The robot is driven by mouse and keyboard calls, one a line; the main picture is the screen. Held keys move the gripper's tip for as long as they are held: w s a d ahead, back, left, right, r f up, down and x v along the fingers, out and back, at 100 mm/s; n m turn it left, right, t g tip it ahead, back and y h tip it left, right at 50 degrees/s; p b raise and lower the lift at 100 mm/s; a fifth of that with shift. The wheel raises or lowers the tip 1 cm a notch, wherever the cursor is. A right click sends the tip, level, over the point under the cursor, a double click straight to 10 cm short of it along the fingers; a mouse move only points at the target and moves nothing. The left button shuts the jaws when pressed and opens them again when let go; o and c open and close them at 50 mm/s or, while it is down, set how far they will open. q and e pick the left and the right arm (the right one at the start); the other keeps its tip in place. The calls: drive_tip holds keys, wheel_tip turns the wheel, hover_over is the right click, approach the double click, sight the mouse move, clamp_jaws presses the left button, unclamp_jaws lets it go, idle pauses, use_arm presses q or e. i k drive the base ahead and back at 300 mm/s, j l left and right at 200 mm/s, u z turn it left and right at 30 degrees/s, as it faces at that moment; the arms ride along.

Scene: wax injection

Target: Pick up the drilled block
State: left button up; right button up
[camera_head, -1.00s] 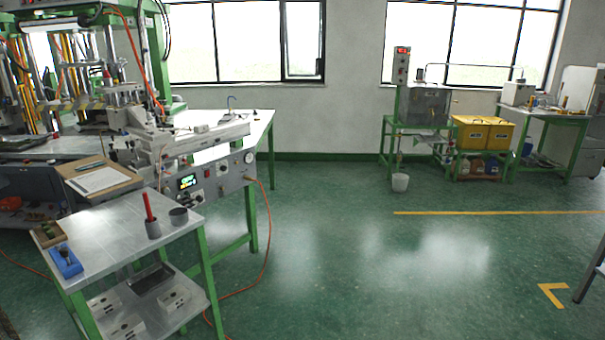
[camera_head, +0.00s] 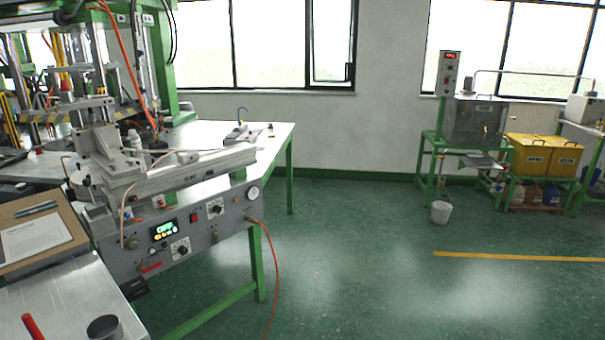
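I cannot make out a drilled block in the current view. The near metal-topped table (camera_head: 62,299) is cut off at the lower left corner, so most of its top and its lower shelf are out of frame. On its visible part are a red stick (camera_head: 32,327) and a dark round cup (camera_head: 104,327). Neither of my grippers is in view.
A wax injection machine (camera_head: 180,235) with a lit display stands on a green-legged bench at left. A clipboard (camera_head: 36,236) lies beside it. An orange hose (camera_head: 275,285) reaches the floor. The middle floor is open. A bucket (camera_head: 440,211) and yellow bins (camera_head: 543,155) stand at right.

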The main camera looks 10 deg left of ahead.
sight(184, 158)
drive_tip(key=i+l+u, duration=0.1)
drive_tip(key=i+u, duration=0.35)
drive_tip(key=i+l+u, duration=0.3)
drive_tip(key=i+u, duration=0.2)
drive_tip(key=i+l+u, duration=0.45)
